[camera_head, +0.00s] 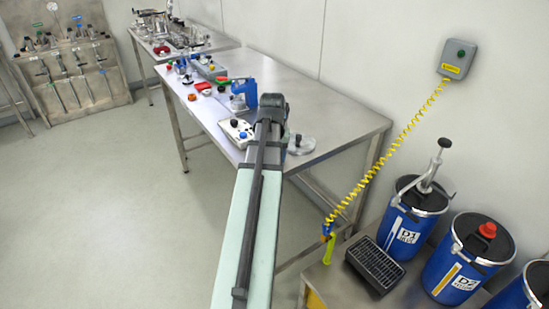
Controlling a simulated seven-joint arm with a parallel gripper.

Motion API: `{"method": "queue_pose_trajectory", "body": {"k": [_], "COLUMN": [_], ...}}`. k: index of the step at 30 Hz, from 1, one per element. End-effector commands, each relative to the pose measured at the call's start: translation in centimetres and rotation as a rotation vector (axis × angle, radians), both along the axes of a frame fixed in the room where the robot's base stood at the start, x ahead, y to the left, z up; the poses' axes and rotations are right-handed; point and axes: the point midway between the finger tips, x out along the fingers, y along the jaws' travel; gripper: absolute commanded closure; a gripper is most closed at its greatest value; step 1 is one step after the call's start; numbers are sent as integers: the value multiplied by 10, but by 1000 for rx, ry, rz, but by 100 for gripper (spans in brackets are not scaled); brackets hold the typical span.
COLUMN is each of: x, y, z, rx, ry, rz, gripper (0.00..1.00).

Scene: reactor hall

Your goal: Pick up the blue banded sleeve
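I cannot pick out the blue banded sleeve with certainty. A blue object with a handle-like shape (245,92) stands on the steel table (340,128), just left of and behind the dark end of my arm. A small blue round piece (243,135) sits on a pale tray or box (231,132) near the table's front edge, left of my arm. Any band on either is too small to see. My arm reaches up from the bottom middle over the table's front edge. My gripper is not visible; the arm itself may hide it, along with part of the table.
Small red, green and grey items crowd the table's far left part. A clear disc-shaped item (301,145) lies right of my arm. The table's right end is bare. Blue drums (403,217) and a black grate (374,264) stand at lower right, with a yellow coiled cord (392,146) above.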

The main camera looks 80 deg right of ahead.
Motion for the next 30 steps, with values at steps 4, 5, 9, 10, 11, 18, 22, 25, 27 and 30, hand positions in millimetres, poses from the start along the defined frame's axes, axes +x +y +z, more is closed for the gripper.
{"method": "queue_pose_trajectory", "body": {"k": [4,5,9,10,11,18,22,25,27,30], "x": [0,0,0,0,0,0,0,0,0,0], "y": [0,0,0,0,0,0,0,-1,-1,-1], "z": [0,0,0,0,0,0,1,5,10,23], "rx": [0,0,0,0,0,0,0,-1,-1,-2], "ry": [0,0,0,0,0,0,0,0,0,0], "rz": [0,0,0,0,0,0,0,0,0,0], "gripper": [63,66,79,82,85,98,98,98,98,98]}}
